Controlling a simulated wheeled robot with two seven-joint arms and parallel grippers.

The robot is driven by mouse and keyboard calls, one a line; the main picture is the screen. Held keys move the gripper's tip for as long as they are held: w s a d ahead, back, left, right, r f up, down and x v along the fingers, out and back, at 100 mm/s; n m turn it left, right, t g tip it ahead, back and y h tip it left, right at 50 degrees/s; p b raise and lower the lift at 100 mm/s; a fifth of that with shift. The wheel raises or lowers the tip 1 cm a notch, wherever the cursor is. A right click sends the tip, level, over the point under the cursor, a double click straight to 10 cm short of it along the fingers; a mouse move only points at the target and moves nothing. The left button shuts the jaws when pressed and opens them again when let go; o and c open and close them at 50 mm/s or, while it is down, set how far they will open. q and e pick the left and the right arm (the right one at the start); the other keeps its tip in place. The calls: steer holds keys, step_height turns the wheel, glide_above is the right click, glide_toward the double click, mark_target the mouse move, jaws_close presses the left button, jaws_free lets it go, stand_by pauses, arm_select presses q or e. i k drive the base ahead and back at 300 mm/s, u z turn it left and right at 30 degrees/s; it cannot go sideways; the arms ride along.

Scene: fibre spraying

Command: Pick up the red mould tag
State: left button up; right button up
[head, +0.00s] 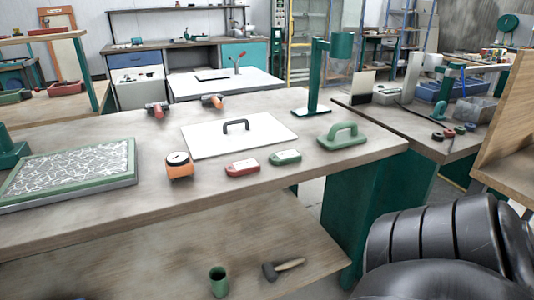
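The red mould tag (242,167) lies on the wooden workbench (90,222). It is a small flat red piece with a pale label on top. A similar green tag (285,157) lies just to its right, close beside it. An orange round device with a dial (179,165) stands to its left, with a gap between. Neither of my grippers shows in the head view, so nothing is seen touching the red tag.
A white board with a dark handle (238,135) lies behind the tags, and a green-handled float (343,136) to the right. A green-framed fibre panel (72,173) lies at left. The bench front is clear.

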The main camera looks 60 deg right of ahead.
mark_target(236, 169)
steer(key=u, duration=0.5)
steer(key=k, duration=0.2)
steer(key=z, duration=1.6)
